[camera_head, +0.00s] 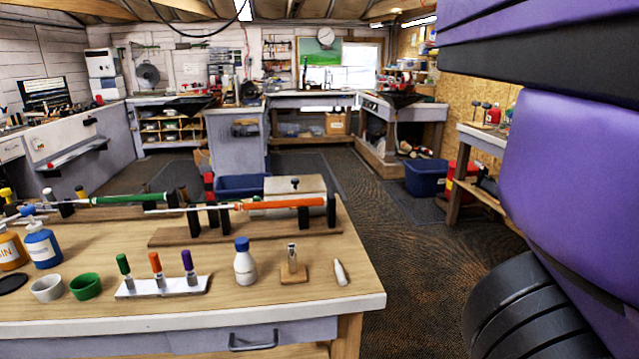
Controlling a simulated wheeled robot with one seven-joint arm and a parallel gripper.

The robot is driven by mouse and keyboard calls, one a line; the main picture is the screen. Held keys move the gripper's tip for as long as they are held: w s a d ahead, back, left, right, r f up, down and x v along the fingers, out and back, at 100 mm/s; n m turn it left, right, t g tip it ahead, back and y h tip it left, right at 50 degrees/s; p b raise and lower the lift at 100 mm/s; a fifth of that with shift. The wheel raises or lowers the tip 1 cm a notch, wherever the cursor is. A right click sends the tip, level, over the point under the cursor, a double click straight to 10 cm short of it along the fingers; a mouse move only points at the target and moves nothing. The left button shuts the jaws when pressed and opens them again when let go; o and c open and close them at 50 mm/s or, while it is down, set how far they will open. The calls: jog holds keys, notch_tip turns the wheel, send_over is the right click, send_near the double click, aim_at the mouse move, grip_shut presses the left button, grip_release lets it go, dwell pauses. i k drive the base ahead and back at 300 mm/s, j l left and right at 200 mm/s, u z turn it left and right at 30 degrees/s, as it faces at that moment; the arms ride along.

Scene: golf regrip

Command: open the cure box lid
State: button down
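A pale box with a flat lid, which looks like the cure box (284,211), stands at the back right of the wooden workbench. Its beige lid (278,185) has a small dark knob (295,184) on top and appears closed. A golf shaft with an orange grip (290,203) lies on black supports in front of the box and hides part of its front. My gripper is not in view; large purple and black parts of my own arm fill the right side.
A bench holds bottles, a white bottle (245,263), a marker rack (163,286), a green cup (85,287) and a small wooden stand (294,270). A green-gripped shaft (130,199) lies left. Floor right of the bench (410,240) is clear.

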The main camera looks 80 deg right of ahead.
aim_at(277, 186)
jog(key=k+z, duration=0.1)
jog(key=z, duration=0.35)
jog(key=k+z, duration=0.1)
jog(key=z, duration=0.4)
jog(key=k+l+z, duration=0.1)
jog(key=z, duration=0.35)
jog(key=i+j+z, duration=0.15)
jog(key=j, duration=0.2)
jog(key=j+z, duration=0.2)
jog(key=j, duration=0.15)
jog(key=i+j+z, duration=0.15)
jog(key=j, duration=0.2)
jog(key=l, duration=0.65)
jog(key=l+u, duration=0.1)
jog(key=l, duration=0.6)
jog(key=k, duration=0.05)
